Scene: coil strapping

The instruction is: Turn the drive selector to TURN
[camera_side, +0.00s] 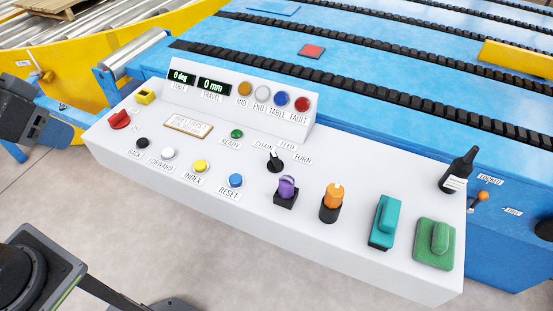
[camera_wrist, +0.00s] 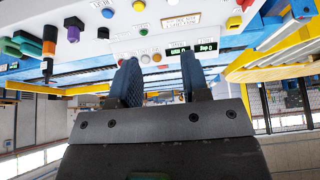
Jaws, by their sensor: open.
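The drive selector (camera_side: 275,161) is a small black knob with a white pointer on the white console (camera_side: 330,240). The labels CHAIN, FEED and TURN fan out above and right of it. Its pointer leans up and left, towards the CHAIN label. My gripper shows at the left edge of the side view, left of the console and well apart from the selector. In the wrist view my gripper (camera_wrist: 162,82) is open, with nothing between its blue-padded fingers, and the console appears upside down beyond.
Near the selector stand a purple knob (camera_side: 287,187), an orange-topped knob (camera_side: 332,203), a green button (camera_side: 237,133) and a blue button (camera_side: 236,180). Teal (camera_side: 385,222) and green (camera_side: 436,244) blocks and a dark bottle (camera_side: 459,171) stand at right. A raised display panel (camera_side: 215,98) borders the back.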

